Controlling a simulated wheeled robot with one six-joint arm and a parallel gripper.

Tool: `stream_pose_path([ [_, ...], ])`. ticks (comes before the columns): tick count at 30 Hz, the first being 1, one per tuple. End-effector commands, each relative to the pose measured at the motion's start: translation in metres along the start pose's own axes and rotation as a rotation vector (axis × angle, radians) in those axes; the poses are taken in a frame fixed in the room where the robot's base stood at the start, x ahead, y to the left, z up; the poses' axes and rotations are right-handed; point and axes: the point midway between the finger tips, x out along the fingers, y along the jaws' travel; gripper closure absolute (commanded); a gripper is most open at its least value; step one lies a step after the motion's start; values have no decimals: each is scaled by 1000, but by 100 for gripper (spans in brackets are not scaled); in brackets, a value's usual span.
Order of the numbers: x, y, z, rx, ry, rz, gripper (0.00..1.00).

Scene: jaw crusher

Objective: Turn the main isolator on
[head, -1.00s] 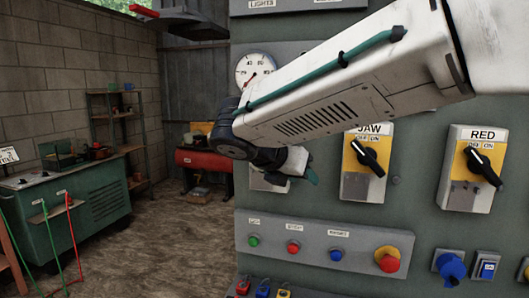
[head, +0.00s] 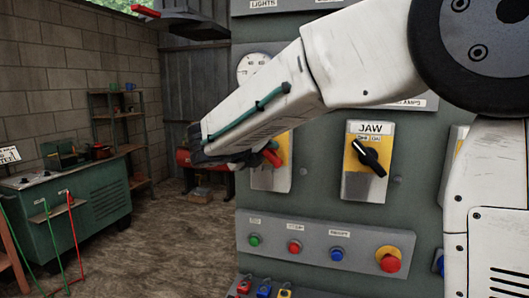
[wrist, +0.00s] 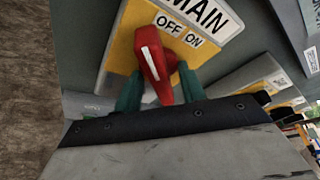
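The main isolator is a yellow and grey plate (wrist: 118,62) labelled MAIN, with OFF and ON marks and a red handle (wrist: 152,62). The handle's white line points up and left in the wrist view, to the OFF side. My gripper (wrist: 158,88) has its two green fingers on either side of the handle's lower part. The fingers stand apart; I cannot tell whether either touches it. In the head view the red handle (head: 272,156) shows at the end of my arm, and my arm hides much of the isolator plate (head: 283,178).
To the right is the JAW switch (head: 366,160), its black handle towards OFF. Below is a button panel (head: 320,245) with green, red and blue buttons and a red emergency stop (head: 388,259). A dial gauge (head: 247,66) sits above. Open floor lies to the left.

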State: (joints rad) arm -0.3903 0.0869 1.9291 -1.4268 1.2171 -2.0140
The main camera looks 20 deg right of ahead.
Motion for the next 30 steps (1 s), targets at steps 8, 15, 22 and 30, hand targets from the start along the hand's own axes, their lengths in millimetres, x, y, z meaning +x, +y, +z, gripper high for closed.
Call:
stream_pose_path([
  [8, 2, 0, 0, 1, 0, 0, 60],
  [15, 2, 0, 0, 1, 0, 0, 100],
  [22, 2, 0, 0, 21, 0, 8, 100],
  [30, 2, -1, 0, 143, 0, 59, 100],
])
